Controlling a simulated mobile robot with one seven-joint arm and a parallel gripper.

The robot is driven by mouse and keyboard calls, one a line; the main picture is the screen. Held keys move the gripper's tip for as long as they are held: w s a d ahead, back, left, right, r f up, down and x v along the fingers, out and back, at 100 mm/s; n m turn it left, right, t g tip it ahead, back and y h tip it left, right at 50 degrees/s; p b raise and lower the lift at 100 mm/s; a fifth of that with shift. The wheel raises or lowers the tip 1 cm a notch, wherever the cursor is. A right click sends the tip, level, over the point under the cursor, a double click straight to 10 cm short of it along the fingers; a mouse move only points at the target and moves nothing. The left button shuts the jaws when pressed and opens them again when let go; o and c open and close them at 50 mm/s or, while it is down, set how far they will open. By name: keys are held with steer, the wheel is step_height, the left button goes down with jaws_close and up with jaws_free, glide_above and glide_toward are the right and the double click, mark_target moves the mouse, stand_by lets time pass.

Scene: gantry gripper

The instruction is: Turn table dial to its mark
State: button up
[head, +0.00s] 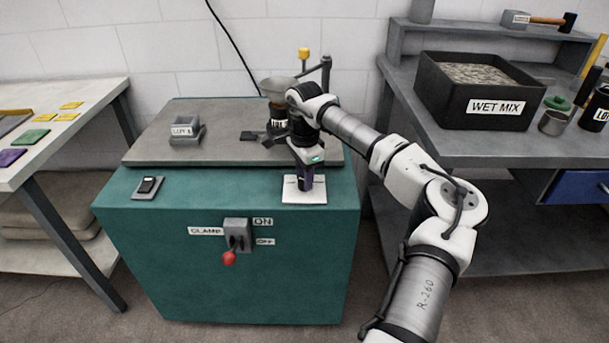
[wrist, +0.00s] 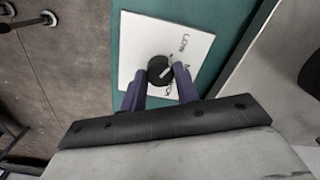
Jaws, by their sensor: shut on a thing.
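The dial is a round black knob (wrist: 160,70) with a pale pointer line, on a white plate (wrist: 135,60) in the wrist view. "LOW" is printed near the plate's upper right; other lettering beside the knob is partly covered by a finger. The pointer slants to the upper right. My gripper (wrist: 158,80) has purple fingers on either side of the knob and is shut on it. In the head view, my gripper (head: 306,180) points down onto the white plate (head: 291,195) at the teal cabinet's front right corner and hides the knob.
The teal cabinet (head: 200,245) has a clamp switch with a red-ended lever (head: 229,258) on its front. A small black switch (head: 148,187) sits at its front left. A grey "LIFT" block (head: 186,131) and a funnel (head: 278,86) stand farther back. Benches flank the cabinet.

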steer(key=shift+m, duration=0.3)
steer(key=m+p, duration=0.1)
steer(key=m, duration=1)
steer(key=shift+m, duration=0.4)
steer(key=m, duration=1.1)
steer(key=shift+m, duration=0.4)
steer(key=o, duration=1)
steer(key=shift+c, duration=0.2)
